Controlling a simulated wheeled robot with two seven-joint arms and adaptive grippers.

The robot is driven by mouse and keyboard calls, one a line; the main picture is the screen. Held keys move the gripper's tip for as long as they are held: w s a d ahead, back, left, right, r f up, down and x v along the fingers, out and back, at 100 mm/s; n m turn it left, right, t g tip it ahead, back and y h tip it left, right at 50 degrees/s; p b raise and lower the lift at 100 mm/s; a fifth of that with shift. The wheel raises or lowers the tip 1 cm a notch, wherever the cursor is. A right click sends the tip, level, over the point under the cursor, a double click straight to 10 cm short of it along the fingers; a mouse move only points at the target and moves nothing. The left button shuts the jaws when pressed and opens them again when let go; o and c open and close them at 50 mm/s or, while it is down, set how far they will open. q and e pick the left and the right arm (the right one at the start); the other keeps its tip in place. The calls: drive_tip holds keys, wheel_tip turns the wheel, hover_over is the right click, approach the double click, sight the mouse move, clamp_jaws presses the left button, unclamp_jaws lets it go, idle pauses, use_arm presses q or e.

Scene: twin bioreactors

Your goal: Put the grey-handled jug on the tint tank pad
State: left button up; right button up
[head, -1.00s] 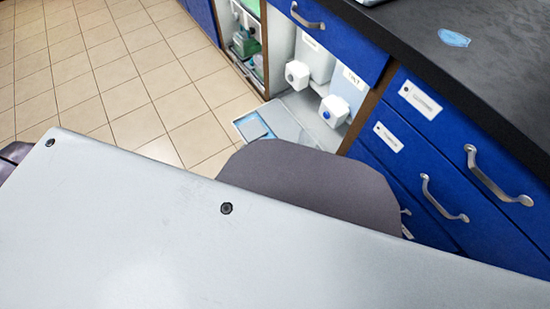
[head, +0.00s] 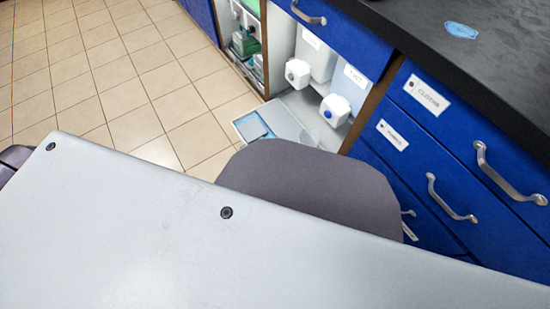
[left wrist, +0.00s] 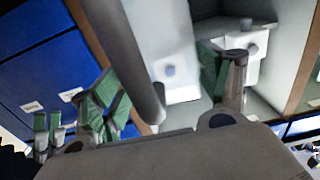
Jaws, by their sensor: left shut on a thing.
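In the left wrist view my left gripper (left wrist: 165,105) is shut on a thick grey bar (left wrist: 130,55) between its green-padded fingers. The bar fits the handle of the grey-handled jug, but I cannot make out the jug's body. The tint tank (head: 352,88) is the right one of two pale tanks in an open cabinet bay, with a white tap (head: 335,110) and blue knob. A pale tray (head: 282,121) with a blue square (head: 251,127) lies low in front. I cannot tell where the tank's pad is. Neither gripper shows in the head view.
Blue drawers (head: 400,110) with metal handles stand right of the bay, under a dark worktop (head: 420,30). The other tank (head: 316,60), with its own white tap (head: 298,72), is to the left. The tiled floor (head: 90,70) is clear at the left.

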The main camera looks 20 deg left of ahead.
use_arm(q)
drive_tip(key=shift+f, duration=0.1)
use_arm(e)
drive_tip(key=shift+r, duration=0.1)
use_arm(q)
drive_tip(key=o, duration=1.2)
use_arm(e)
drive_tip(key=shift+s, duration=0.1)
use_arm(q)
drive_tip(key=shift+p+v, duration=0.3)
drive_tip(key=shift+v, duration=0.5)
drive_tip(key=p+v, duration=0.3)
drive_tip(key=v, duration=0.7)
drive_tip(key=shift+s+a, duration=0.15)
drive_tip(key=shift+a, duration=0.05)
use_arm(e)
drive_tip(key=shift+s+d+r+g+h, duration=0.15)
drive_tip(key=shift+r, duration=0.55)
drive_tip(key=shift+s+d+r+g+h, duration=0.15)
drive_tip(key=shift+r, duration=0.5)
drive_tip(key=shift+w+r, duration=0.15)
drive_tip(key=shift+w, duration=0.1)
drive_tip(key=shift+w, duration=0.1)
